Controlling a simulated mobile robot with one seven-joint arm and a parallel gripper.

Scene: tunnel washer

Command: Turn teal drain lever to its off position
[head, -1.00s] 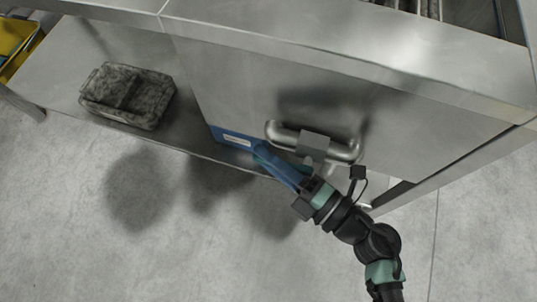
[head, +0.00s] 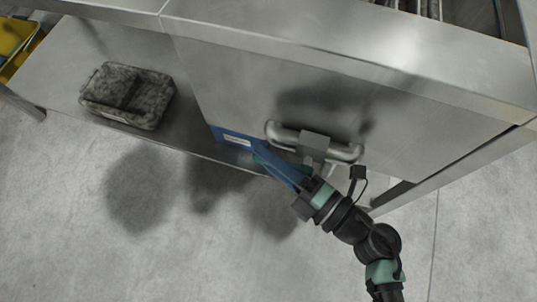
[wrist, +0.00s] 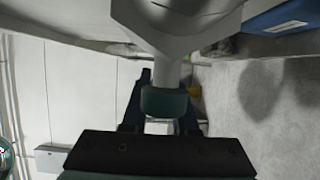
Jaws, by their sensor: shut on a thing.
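The teal drain lever shows in the wrist view as a teal grip (wrist: 163,102) on the end of a grey metal stem. My gripper (wrist: 160,122) has its dark blue fingers on both sides of this teal grip and is shut on it. In the head view, my gripper (head: 272,160) reaches to the lower front of the steel machine, below a rounded metal pipe. Only a little teal shows beside the fingers there. The rest of the lever is hidden, and its angle cannot be told from the head view.
A blue panel with a pale label (head: 237,141) is just left of my gripper. The rounded metal pipe (head: 345,151) is close above it. A mottled dark grey tray (head: 127,95) sits on the steel shelf at left. The concrete floor in front is clear.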

